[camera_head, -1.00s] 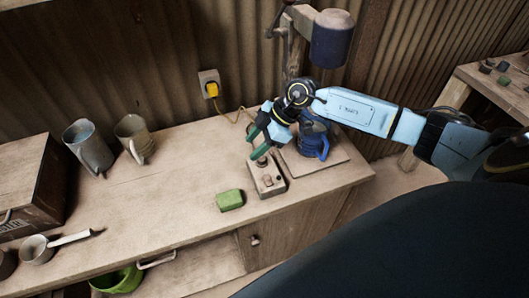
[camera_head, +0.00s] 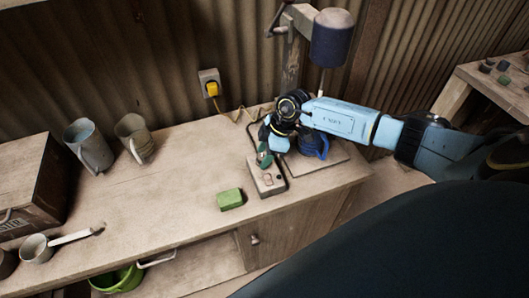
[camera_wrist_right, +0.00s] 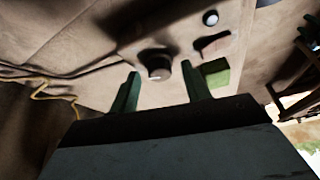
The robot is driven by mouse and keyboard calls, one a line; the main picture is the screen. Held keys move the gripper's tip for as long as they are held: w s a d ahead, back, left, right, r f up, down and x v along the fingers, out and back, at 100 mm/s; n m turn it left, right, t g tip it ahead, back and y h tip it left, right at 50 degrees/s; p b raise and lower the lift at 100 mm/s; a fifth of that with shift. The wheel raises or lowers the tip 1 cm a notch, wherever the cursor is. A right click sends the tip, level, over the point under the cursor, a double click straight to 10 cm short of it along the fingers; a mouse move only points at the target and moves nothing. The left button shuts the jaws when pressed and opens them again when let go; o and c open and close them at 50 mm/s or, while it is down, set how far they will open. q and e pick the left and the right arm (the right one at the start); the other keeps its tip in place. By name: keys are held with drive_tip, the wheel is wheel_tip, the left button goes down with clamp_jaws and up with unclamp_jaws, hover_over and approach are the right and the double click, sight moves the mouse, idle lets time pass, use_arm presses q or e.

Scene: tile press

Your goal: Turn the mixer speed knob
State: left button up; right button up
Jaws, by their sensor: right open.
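The control box (camera_head: 268,182) is a small beige box on the bench, beside the mixer stand. In the right wrist view, the speed knob (camera_wrist_right: 157,66) is a short dark round knob on the box (camera_wrist_right: 222,18). My right gripper (camera_head: 264,157) is over the back end of the box, pointing down, and hides the knob in the head view. In the right wrist view its green fingers (camera_wrist_right: 160,70) are open, one on each side of the knob in the picture. I cannot tell whether they touch it. My left gripper is not in view.
The mixer's dark blue motor (camera_head: 331,40) hangs above a blue jug (camera_head: 316,146), partly behind my right arm. A green sponge (camera_head: 230,199) lies left of the box. A yellow plug (camera_head: 212,89) is in the wall. The bench's middle (camera_head: 170,190) is clear.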

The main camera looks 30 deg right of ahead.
drive_tip(key=c, duration=1)
drive_tip(key=shift+n, duration=0.3)
drive_tip(key=n, duration=0.1)
drive_tip(key=n+g, duration=0.1)
drive_tip(key=n, duration=0.1)
drive_tip(key=shift+w+b, duration=0.25)
drive_tip(key=shift+b, duration=0.1)
drive_tip(key=n+g+b, duration=0.1)
drive_tip(key=n, duration=0.3)
drive_tip(key=shift+w+g, duration=0.15)
drive_tip(key=shift+g, duration=0.25)
drive_tip(key=n+b, duration=0.1)
drive_tip(key=n, duration=0.1)
drive_tip(key=n+g+b, duration=0.1)
drive_tip(key=n+b, duration=0.1)
drive_tip(key=shift+w+g, duration=0.15)
drive_tip(key=shift+g, duration=0.15)
drive_tip(key=shift+a+n+g+h+b, duration=0.1)
drive_tip(key=shift+n+g+h+b, duration=0.35)
drive_tip(key=shift+n, duration=0.65)
drive_tip(key=shift+a+n+g+h+b, duration=0.2)
drive_tip(key=shift+n+b, duration=0.35)
drive_tip(key=shift+n, duration=0.55)
drive_tip(key=shift+d, duration=0.15)
